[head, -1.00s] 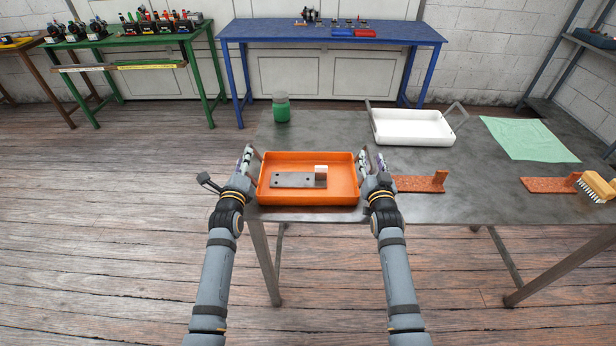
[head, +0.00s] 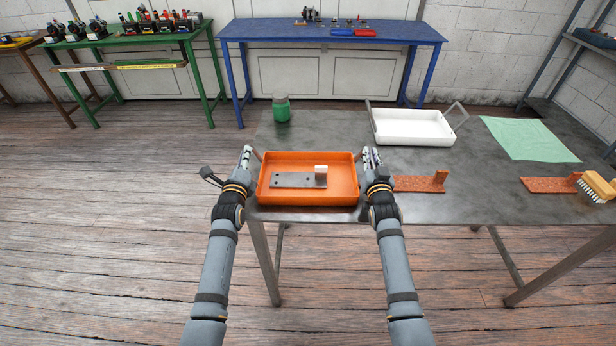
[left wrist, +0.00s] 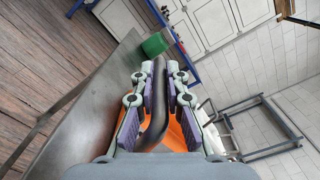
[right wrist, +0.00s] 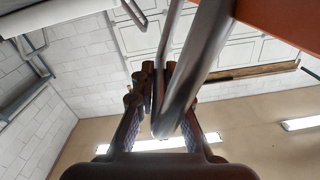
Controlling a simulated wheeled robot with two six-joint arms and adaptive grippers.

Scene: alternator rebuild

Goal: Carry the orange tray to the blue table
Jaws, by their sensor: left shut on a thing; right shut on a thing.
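The orange tray (head: 308,200) is at the near left edge of the grey metal table (head: 330,130). I cannot tell whether it rests on the table or hangs just above it. Inside it lie a flat grey plate with holes (head: 292,180) and a small pale block (head: 320,171). My left gripper (head: 247,155) is at the tray's left side, shut on a dark bar handle (left wrist: 158,105). My right gripper (head: 372,157) is at the right side, shut on the other handle (right wrist: 190,75). The blue table (head: 330,28) stands at the back, beyond a floor gap.
A green jar (head: 281,109) and a white tray (head: 412,127) stand behind the orange tray. A reddish bracket (head: 420,184) sits close to its right. A green cloth (head: 528,138) and a brush (head: 597,186) lie farther right. Red and blue bins (head: 364,33) occupy part of the blue table.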

